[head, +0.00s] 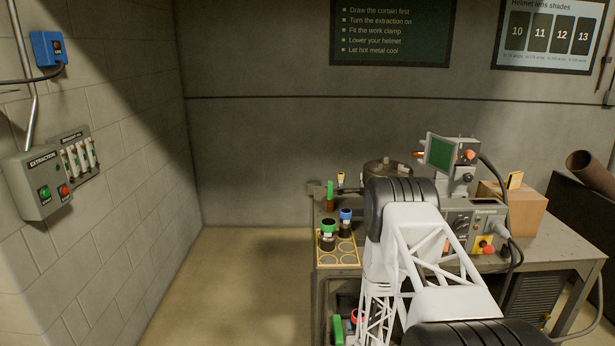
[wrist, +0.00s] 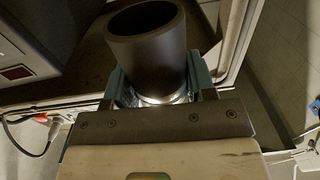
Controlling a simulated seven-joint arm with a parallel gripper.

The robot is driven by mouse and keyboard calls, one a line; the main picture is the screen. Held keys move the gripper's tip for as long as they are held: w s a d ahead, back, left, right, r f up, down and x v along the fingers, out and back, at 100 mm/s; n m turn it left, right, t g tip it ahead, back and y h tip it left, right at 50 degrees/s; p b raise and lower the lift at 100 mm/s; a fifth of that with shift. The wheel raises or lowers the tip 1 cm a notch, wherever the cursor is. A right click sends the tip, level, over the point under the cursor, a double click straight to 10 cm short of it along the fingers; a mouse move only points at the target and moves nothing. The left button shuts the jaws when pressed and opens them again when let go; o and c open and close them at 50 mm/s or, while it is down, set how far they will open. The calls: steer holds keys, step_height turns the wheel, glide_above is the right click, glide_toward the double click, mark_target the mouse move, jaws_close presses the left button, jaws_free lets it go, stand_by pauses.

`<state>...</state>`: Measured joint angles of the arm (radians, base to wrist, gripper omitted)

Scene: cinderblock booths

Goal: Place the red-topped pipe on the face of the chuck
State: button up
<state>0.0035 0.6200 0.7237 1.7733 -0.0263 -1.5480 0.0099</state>
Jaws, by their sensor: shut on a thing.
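In the wrist view my gripper (wrist: 158,85) is shut on a dark, hollow pipe (wrist: 146,52). The pipe stands between the two jaws with its open mouth toward the camera and a shiny band low down. No red shows on this pipe, so I cannot tell from its colour that it is the red-topped one. In the head view my arm hides the gripper. A round grey piece that looks like the chuck (head: 384,167) sits at the back of the bench, partly behind my arm. Its face is mostly hidden.
A yellow-edged rack (head: 339,264) at the bench's left front has several round places. A green-topped pipe (head: 328,236) and a blue-topped pipe (head: 346,221) stand there. A green screen (head: 440,153), a control box (head: 462,222) and a cardboard box (head: 525,212) crowd the right.

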steer(key=shift+s+d+f, duration=0.1)
steer(key=shift+s+f, duration=0.05)
steer(key=shift+f, duration=0.5)
steer(key=shift+s+f, duration=0.15)
steer(key=shift+f, duration=0.5)
stand_by(2.3)
stand_by(1.2)
steer(key=shift+w+r, duration=0.25)
steer(key=shift+r, duration=0.6)
steer(key=r, duration=0.5)
steer(key=w+r+y, duration=0.1)
steer(key=r, duration=0.4)
steer(key=a+r+n+y, duration=0.1)
steer(key=r, duration=0.4)
steer(key=shift+w+a+r, duration=0.1)
steer(key=shift+w+r, duration=0.05)
steer(key=shift+w, duration=0.15)
step_height(320, 180, up, 15)
steer(key=s+n+y, duration=0.1)
steer(key=s+y, duration=0.1)
steer(key=shift+s+a+n+g, duration=0.3)
steer(key=shift+s+a+n, duration=0.05)
steer(key=shift+a+n, duration=0.1)
